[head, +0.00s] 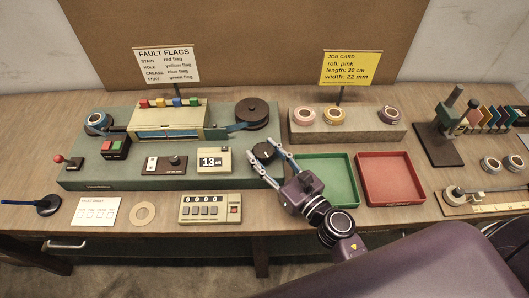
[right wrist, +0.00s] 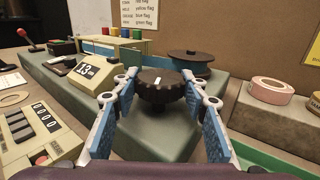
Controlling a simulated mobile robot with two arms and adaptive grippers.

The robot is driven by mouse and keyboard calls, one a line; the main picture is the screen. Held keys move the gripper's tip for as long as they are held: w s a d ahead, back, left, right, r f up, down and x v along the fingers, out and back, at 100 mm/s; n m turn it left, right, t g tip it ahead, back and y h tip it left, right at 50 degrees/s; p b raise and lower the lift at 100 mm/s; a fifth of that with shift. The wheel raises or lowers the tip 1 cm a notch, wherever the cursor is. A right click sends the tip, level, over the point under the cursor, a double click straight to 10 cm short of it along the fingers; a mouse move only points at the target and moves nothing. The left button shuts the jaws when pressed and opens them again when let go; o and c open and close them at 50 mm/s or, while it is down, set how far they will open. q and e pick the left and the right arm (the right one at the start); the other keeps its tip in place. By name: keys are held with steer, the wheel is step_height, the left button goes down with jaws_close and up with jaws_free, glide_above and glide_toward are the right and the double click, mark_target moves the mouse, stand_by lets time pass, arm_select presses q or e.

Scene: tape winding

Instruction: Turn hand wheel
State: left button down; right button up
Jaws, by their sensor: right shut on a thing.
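The hand wheel (head: 264,150) is a dark, ridged knob with a white mark on top, at the right front of the green winding machine (head: 90,178). The right wrist view shows the hand wheel (right wrist: 160,88) upright on its green base. My right gripper (head: 263,157) reaches it from the front, with a finger on either side. In the right wrist view, the blue-padded fingers of my right gripper (right wrist: 162,96) are shut on the wheel; the exact contact at its rim is hard to see. My left gripper is not in view.
A dark spool (head: 252,112) stands behind the wheel. A display reading 13 (head: 214,161) and a counter (head: 209,206) lie to the left. A green tray (head: 327,158) and a red tray (head: 390,178) are close on the right. Tape rolls rest on a grey block (head: 345,134).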

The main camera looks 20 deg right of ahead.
steer(key=o, duration=1.2)
steer(key=shift+s, duration=0.1)
steer(key=v, duration=1.2)
